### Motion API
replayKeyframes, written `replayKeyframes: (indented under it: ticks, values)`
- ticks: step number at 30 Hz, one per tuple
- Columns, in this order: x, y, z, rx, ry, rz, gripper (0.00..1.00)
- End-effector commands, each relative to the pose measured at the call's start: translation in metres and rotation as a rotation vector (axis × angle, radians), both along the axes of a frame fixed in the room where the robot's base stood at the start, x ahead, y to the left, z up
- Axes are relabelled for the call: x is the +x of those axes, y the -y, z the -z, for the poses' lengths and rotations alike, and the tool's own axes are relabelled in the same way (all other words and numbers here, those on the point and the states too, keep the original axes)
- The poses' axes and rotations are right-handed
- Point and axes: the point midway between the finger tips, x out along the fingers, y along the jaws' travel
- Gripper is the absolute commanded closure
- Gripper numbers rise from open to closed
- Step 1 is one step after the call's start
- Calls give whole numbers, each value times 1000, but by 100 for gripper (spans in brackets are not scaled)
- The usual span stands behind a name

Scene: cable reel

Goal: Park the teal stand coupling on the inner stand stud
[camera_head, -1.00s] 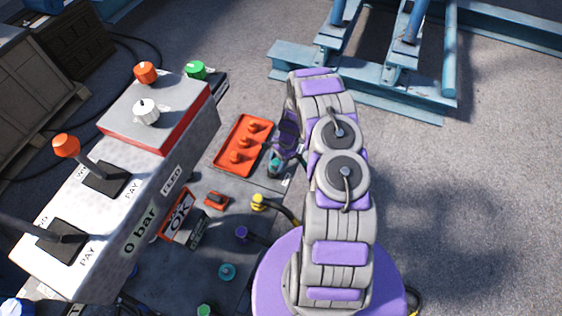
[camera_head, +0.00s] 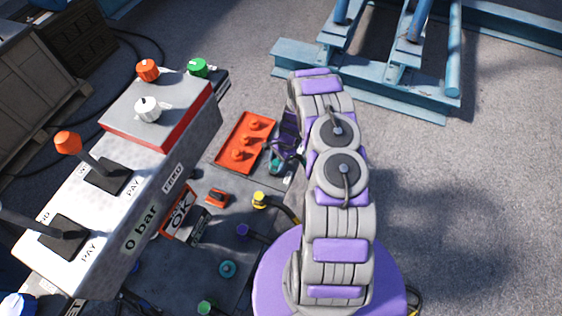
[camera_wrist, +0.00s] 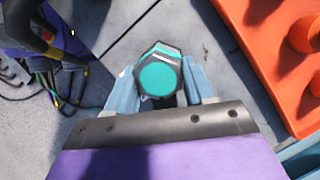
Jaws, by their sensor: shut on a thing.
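The teal coupling (camera_wrist: 160,76) shows end-on in the wrist view, a teal disc in a dark hexagonal rim, between the two fingers of my gripper (camera_wrist: 161,92). My gripper is shut on it. In the head view, my gripper (camera_head: 277,163) and a bit of teal show left of my arm, close beside the right edge of the orange stand (camera_head: 227,148). The stand carries three orange studs (camera_head: 244,140) in a row, and no coupling shows on them. In the wrist view the stand (camera_wrist: 262,62) is at the right, apart from the coupling.
A grey control box (camera_head: 150,190) with levers stands left of the stand. A yellow capped hose (camera_head: 259,199), a purple cap (camera_head: 242,231) and a teal round fitting (camera_head: 227,269) are on the deck. A blue steel frame (camera_head: 400,95) stands behind.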

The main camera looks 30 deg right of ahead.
Motion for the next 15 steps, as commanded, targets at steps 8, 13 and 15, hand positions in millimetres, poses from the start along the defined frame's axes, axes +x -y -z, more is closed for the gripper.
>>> replayKeyframes:
  ticks: [8,13,15]
  values:
    - [1,0,6,0,-1,-1,100]
    - [0,1,12,0,-4,-2,100]
    - [0,1,13,1,-5,-1,100]
